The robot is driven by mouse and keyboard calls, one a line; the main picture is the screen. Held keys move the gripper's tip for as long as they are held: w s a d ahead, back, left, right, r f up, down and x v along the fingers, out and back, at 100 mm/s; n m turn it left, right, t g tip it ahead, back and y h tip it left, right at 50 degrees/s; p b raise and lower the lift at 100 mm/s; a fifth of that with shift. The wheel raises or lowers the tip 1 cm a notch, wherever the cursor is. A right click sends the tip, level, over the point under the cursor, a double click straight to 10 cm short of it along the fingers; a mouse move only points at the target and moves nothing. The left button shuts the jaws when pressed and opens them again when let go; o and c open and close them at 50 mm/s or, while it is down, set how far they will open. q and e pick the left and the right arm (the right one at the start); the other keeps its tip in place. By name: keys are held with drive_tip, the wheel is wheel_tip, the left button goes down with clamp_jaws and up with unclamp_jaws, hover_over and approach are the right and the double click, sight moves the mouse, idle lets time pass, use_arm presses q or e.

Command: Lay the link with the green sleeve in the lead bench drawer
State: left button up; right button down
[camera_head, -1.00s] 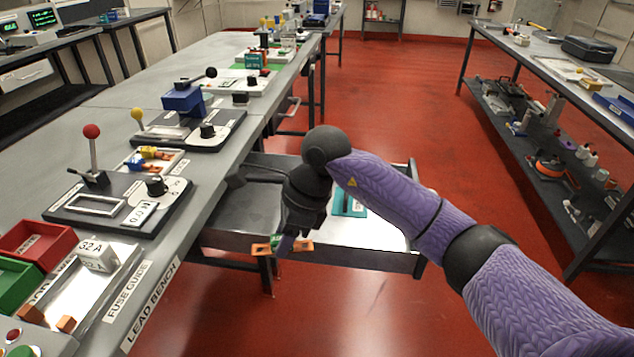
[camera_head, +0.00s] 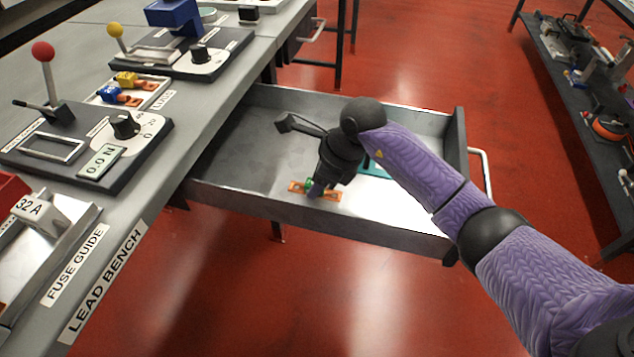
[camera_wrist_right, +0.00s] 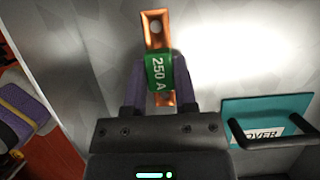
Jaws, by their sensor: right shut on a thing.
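The link with the green sleeve (camera_wrist_right: 158,74) has copper ends and reads 250 A in the right wrist view. My right gripper (camera_head: 314,190) is shut on its sleeve. In the head view the link (camera_head: 331,195) appears over the front part of the open lead bench drawer (camera_head: 262,202), inside its walls. I cannot tell whether it touches the drawer floor. The drawer is grey metal and pulled out from the bench. My left gripper is not in view.
A teal cover (camera_wrist_right: 262,112) with a dark handle lies in the drawer beside the link. A dark handled item (camera_head: 288,124) is further back there. The lead bench (camera_head: 190,130) carries a tray of blue and yellow links (camera_head: 130,90), lever devices and a 32 A block (camera_head: 40,212).

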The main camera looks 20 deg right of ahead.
drive_tip(key=shift+r, duration=0.1)
drive_tip(key=shift+c, duration=2)
unclamp_jaws()
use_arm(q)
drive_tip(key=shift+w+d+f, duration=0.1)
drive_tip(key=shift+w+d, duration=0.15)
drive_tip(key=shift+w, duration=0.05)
use_arm(e)
drive_tip(key=shift+r, duration=0.25)
use_arm(q)
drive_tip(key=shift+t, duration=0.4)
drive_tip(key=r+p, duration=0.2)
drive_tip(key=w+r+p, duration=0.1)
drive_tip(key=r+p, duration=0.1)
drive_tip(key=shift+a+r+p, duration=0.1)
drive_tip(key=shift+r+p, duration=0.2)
drive_tip(key=shift+p, duration=0.05)
use_arm(e)
drive_tip(key=v, duration=1.1)
drive_tip(key=shift+s+d+r, duration=0.2)
drive_tip(key=shift+r, duration=0.05)
